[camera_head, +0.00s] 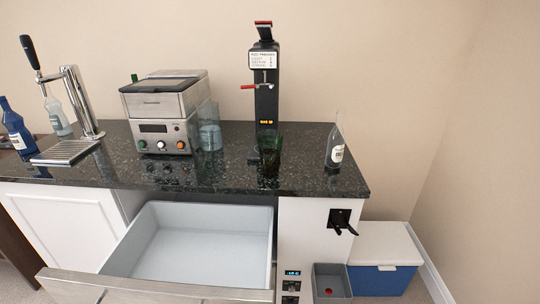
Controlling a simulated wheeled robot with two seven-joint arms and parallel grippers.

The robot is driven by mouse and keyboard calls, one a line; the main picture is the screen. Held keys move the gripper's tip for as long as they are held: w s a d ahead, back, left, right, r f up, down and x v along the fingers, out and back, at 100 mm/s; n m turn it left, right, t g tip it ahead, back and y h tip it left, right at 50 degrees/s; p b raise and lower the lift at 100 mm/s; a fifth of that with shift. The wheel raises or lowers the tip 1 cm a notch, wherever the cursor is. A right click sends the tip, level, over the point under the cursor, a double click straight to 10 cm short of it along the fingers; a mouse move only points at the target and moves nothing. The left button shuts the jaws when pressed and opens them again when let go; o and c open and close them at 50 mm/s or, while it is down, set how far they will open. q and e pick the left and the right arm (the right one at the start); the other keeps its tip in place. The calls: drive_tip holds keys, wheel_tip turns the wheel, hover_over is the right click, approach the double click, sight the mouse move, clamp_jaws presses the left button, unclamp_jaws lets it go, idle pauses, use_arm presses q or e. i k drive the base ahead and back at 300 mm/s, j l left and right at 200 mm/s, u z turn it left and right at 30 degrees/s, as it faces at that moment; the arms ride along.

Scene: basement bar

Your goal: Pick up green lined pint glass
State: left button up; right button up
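A green-tinted glass (269,165), seemingly the green lined pint glass, stands upright on the dark stone counter (310,183). It is near the counter's front edge, in front of the tall black dispenser (266,95). Lines on the glass are too small to make out. Neither of my grippers shows in the head view.
Clear glasses (210,136) stand left of the green glass, beside a steel machine (160,132). A clear bottle (335,145) stands to its right. A beer tap (83,105) and blue bottle (16,130) are at left. An open drawer (160,283) juts out below the counter.

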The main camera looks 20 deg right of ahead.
sight(270, 142)
drive_tip(key=l+u, duration=0.65)
drive_tip(key=l, duration=0.25)
drive_tip(key=l+u, duration=0.35)
drive_tip(key=l, duration=0.15)
